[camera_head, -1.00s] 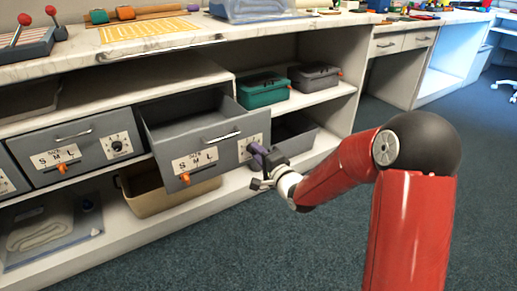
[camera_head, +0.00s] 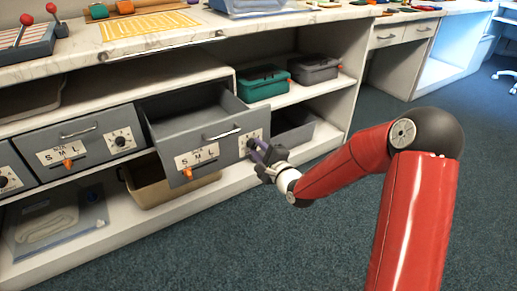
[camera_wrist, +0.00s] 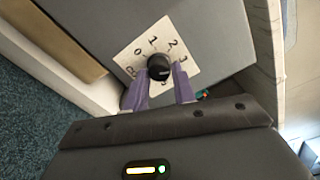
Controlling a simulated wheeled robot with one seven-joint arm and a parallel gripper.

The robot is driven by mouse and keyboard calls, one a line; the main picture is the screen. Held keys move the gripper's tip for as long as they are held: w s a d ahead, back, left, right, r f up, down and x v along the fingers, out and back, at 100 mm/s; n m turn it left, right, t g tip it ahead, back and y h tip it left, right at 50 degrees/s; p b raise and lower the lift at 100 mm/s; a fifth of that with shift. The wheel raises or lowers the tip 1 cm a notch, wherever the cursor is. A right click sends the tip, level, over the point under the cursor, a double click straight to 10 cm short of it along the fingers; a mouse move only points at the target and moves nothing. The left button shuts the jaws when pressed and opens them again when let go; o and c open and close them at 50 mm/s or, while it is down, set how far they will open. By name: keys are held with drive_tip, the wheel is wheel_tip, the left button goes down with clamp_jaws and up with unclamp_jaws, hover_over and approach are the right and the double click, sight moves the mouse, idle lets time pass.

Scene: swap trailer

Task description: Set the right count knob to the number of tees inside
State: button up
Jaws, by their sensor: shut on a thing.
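The right count knob (camera_wrist: 159,66) is black and round, on a white dial plate (camera_wrist: 127,57) with printed numbers. In the head view the plate (camera_head: 264,133) is on the right of the pulled-out grey drawer's front (camera_head: 222,146). My gripper (camera_wrist: 161,77) has purple fingers on either side of the knob and is shut on it. In the head view my gripper (camera_head: 256,149) is at the drawer's right front. The knob's pointer direction cannot be read clearly. The visible part of the drawer's inside (camera_head: 192,116) shows no tees; its near floor is hidden.
The drawer also has an S M L size plate (camera_head: 197,157) with an orange lever (camera_head: 187,173). A closed drawer (camera_head: 84,147) is to its left. Green (camera_head: 262,83) and grey (camera_head: 313,68) boxes stand on the shelf above right. The carpet in front is clear.

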drive_tip(key=o, duration=1)
drive_tip(key=shift+c, duration=0.2)
drive_tip(key=v, duration=0.7)
drive_tip(key=shift+s+d, duration=0.2)
drive_tip(key=shift+s, duration=0.15)
